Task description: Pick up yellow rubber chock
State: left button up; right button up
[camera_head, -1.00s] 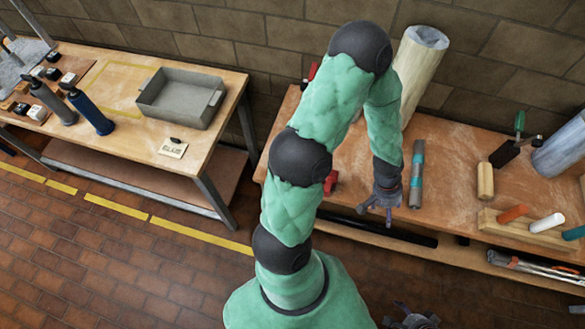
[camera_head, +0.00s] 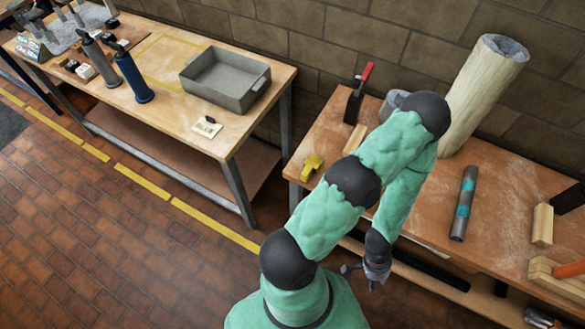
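The yellow rubber chock (camera_head: 312,166) lies near the left front corner of the right workbench. It is small and bright yellow, and nothing covers it. My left gripper (camera_head: 362,277) hangs in front of that bench's front edge, to the right of the chock and nearer to me. Its fingers point down and look spread apart, with nothing between them. My green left arm passes to the right of the chock. My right gripper is not in view.
A red-handled clamp (camera_head: 357,95) stands behind the chock, with a wooden block (camera_head: 354,140) close by. A pale column (camera_head: 485,92) and a teal-banded grey tube (camera_head: 464,203) are farther right. A grey tray (camera_head: 225,78) sits on the left bench (camera_head: 185,122).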

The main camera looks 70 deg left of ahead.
aim_at(313, 163)
jog(key=u, duration=0.4)
jog(key=l+u, duration=0.15)
jog(key=u, duration=1.05)
jog(key=k+l+u, duration=0.1)
jog(key=u, duration=0.3)
jog(key=i+u, duration=0.35)
jog(key=k+l+z, duration=0.1)
jog(key=z, duration=0.4)
jog(key=k+l+z, duration=0.1)
jog(key=z, duration=0.4)
jog(key=l+z, duration=0.2)
jog(key=z, duration=0.3)
jog(key=u, duration=0.4)
jog(key=k+u, duration=0.1)
jog(key=u, duration=0.25)
jog(key=j+u, duration=0.1)
jog(key=u, duration=0.3)
jog(key=k+u, duration=0.1)
jog(key=u, duration=0.25)
jog(key=j, duration=0.05)
